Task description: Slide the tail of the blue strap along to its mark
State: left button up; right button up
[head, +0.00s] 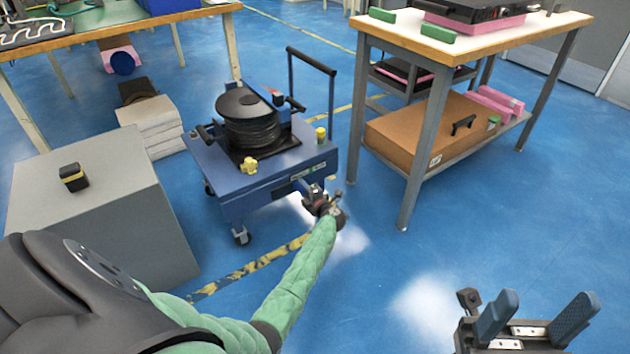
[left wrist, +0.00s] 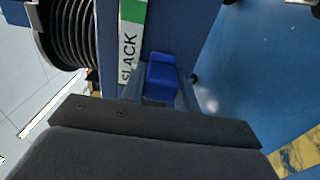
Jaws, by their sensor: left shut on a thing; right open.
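A blue cart (head: 245,190) carries a black cable reel (head: 247,125). The reel also shows in the left wrist view (left wrist: 72,35). My left gripper (head: 308,188) is at the cart's front face. In the left wrist view my left gripper (left wrist: 160,95) is shut on the blue strap's tail (left wrist: 161,75), a short blue block between its fingers. Beside it on the cart runs a scale strip (left wrist: 130,45) with a white part reading SLACK and a green part further up. The rest of the strap is hard to make out. My right gripper (head: 537,322) is open and empty, over bare floor.
A workbench (head: 470,50) with a lower shelf holding a brown case (head: 430,135) stands right of the cart. A grey block (head: 100,215) with a small black-yellow item (head: 74,177) stands at left. The blue floor at front right is free.

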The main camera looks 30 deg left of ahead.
pick_arm(q)
jog(key=o, duration=1.1)
jog(key=shift+f, duration=0.1)
jog(key=shift+s+d, duration=0.25)
jog(key=shift+d, duration=0.3)
jog(key=shift+p+v, duration=1.2)
jog(key=shift+v, duration=1.75)
